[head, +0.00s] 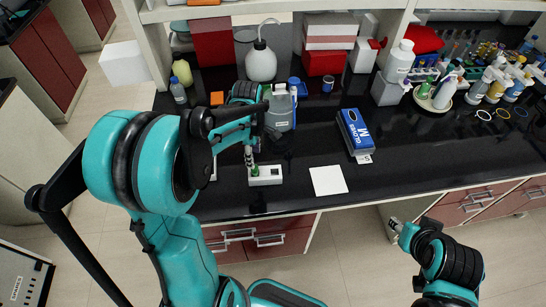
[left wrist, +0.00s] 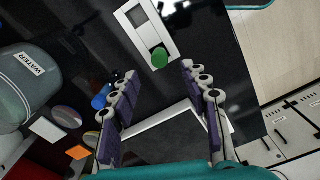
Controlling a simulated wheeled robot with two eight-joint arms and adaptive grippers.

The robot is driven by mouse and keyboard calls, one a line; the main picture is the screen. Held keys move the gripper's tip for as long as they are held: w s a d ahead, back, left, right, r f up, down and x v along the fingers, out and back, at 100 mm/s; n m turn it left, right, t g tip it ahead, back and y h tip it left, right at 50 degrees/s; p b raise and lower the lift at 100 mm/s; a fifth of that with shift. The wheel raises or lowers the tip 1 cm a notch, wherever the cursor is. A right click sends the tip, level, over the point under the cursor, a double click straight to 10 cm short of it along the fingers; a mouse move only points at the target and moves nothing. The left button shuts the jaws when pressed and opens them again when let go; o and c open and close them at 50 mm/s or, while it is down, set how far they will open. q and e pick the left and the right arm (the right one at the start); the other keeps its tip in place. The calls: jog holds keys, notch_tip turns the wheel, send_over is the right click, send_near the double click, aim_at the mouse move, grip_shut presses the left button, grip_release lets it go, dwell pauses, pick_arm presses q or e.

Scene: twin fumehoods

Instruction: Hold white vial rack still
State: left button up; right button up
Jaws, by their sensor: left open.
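A small white block (head: 265,178), which looks like the white vial rack, lies on the black bench near its front edge. It has a round green part on it. The block also shows in the left wrist view (left wrist: 150,35), beyond my fingertips. My left gripper (head: 249,155) is above the bench beside the block's left end. In the left wrist view my left gripper (left wrist: 158,72) is open, with nothing seen held between its fingers. Whether it touches the block is unclear. My right gripper (head: 396,224) is low at the right, off the bench, too small to read.
A grey WATER container (head: 281,110) stands behind the block. A blue glove box (head: 355,133) and a white sheet (head: 328,180) lie to the right. A white-edged dark item (left wrist: 165,122) shows between my left fingers. The bench at right front is clear.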

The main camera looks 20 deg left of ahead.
aim_at(255, 173)
pick_arm(q)
jog(key=shift+w+f, duration=0.1)
jog(key=shift+f, duration=0.3)
notch_tip(255, 173, down, 7)
jog(key=shift+f+b, duration=0.1)
jog(key=shift+b, duration=0.8)
